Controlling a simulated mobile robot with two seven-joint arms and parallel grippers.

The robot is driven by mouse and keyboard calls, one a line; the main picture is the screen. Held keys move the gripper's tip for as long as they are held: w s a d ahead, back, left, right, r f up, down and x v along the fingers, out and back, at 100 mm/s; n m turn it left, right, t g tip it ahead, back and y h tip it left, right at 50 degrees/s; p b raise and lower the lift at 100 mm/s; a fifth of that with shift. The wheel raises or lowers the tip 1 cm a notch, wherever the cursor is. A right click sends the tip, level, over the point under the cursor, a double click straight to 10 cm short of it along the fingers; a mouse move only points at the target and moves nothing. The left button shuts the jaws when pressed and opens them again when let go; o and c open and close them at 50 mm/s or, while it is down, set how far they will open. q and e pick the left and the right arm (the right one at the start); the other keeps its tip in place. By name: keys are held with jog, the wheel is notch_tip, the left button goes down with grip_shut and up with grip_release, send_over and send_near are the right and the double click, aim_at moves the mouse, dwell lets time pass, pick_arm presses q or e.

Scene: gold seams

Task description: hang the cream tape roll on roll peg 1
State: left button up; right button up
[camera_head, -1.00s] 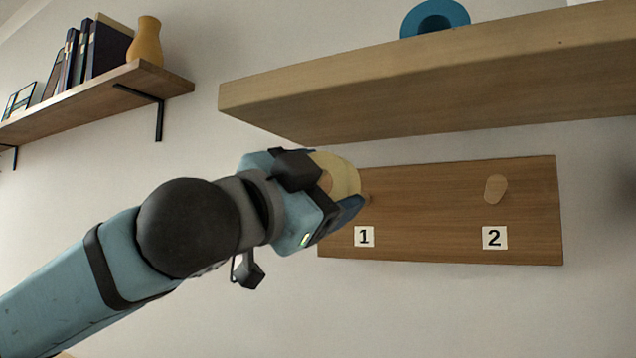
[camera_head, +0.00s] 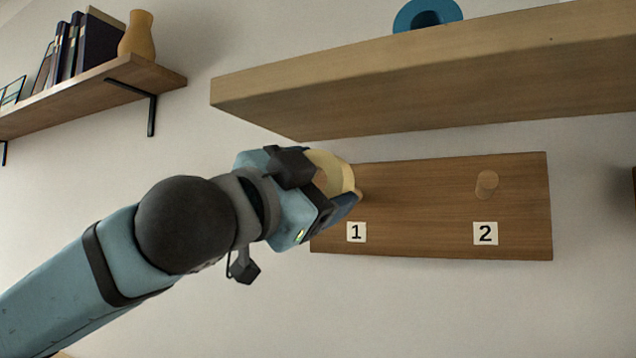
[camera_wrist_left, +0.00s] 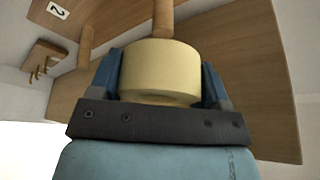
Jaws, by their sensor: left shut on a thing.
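The cream tape roll (camera_head: 335,172) is held in my left gripper (camera_head: 338,190), in front of the left end of the wooden peg board (camera_head: 425,210). In the left wrist view the cream roll (camera_wrist_left: 160,70) sits between the two blue fingers of my left gripper (camera_wrist_left: 162,85), which is shut on it. Roll peg 1 (camera_wrist_left: 163,18) stands just beyond the roll, roughly in line with it. In the head view only a bit of peg 1 (camera_head: 360,196) shows past the gripper, above label 1 (camera_head: 356,232). I cannot tell whether the peg is in the roll's hole. My right gripper is not in view.
Roll peg 2 (camera_head: 487,184) is bare, above label 2 (camera_head: 485,233). A thick wooden shelf (camera_head: 420,85) overhangs the board closely, with a blue roll (camera_head: 427,14) on it. A wall shelf (camera_head: 90,95) at left holds books and a yellow vase (camera_head: 138,36).

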pick_arm(q)
jog(key=shift+w+d, duration=0.25)
jog(key=shift+w, duration=0.35)
dwell(0.9)
jog(key=shift+w+d, duration=0.1)
jog(key=shift+w, duration=0.15)
dwell(0.4)
jog(key=shift+w+d+p, duration=0.1)
jog(key=shift+w+p, duration=0.2)
jog(key=shift+w+d+p, duration=0.15)
jog(key=shift+w+d, duration=0.1)
jog(key=shift+w, duration=0.35)
jog(key=shift+w+d+p, duration=0.15)
jog(key=shift+w+d, duration=0.1)
jog(key=shift+w, duration=0.3)
dwell(0.5)
dwell(0.5)
jog(key=shift+w+d+f+p, duration=0.1)
jog(key=shift+w+d+p, duration=0.2)
jog(key=shift+w, duration=0.4)
jog(key=shift+w+d+p, duration=0.2)
jog(key=shift+w+d, duration=0.1)
jog(key=shift+w, duration=0.35)
dwell(0.8)
jog(key=shift+w+f, duration=0.2)
jog(key=shift+w, duration=0.15)
dwell(0.9)
